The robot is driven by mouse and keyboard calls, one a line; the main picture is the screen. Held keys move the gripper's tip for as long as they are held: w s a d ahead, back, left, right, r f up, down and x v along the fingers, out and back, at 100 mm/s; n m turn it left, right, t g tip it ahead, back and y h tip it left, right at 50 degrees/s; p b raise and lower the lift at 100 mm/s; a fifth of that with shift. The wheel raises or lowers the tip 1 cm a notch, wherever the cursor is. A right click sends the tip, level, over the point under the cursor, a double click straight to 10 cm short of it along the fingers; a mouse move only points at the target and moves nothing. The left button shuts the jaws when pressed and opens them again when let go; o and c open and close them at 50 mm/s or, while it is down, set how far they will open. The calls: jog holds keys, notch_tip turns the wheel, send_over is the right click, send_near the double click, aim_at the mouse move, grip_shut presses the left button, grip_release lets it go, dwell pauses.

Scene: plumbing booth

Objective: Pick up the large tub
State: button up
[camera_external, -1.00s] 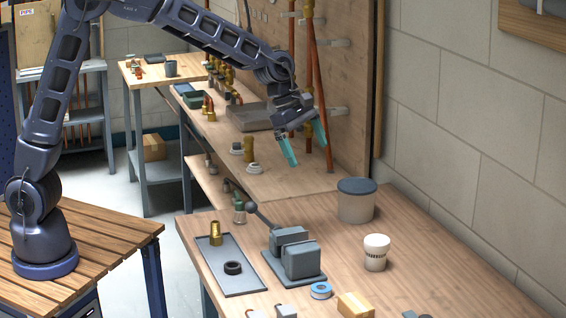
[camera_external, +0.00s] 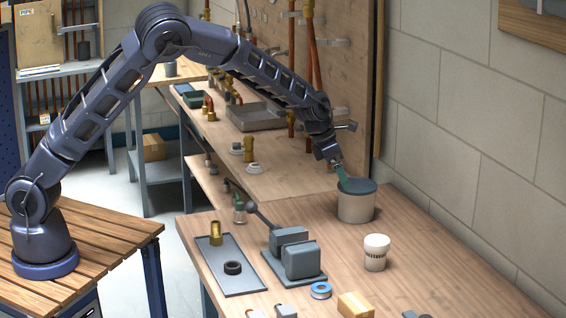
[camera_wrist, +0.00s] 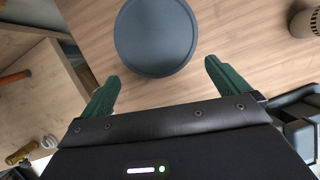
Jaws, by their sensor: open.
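The large tub (camera_external: 356,207) is a pale, squat container with a dark blue-grey lid, standing upright on the workbench. In the wrist view its round lid (camera_wrist: 155,38) lies ahead of and between my fingertips. My gripper (camera_external: 343,178) is at the tub's lid, at its left side in the external view. In the wrist view my gripper (camera_wrist: 164,72) is open, with its two green fingers spread apart and nothing between them. Whether a finger touches the lid cannot be told. The tub's wall is hidden under the lid in the wrist view.
A smaller white-lidded tub (camera_external: 376,253) stands in front and to the right. A grey vise (camera_external: 294,255) with a long handle is to the left, beside a tray (camera_external: 229,268) with fittings. A blue tape roll (camera_external: 321,290) and small box (camera_external: 355,305) lie in front. Bench around the tub is clear.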

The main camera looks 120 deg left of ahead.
aim_at(349, 195)
jog(key=x, duration=0.8)
jog(key=shift+f, duration=0.2)
jog(key=shift+c, duration=0.4)
jog(key=shift+w, duration=0.1)
jog(key=c, duration=1)
jog(key=shift+r, duration=0.15)
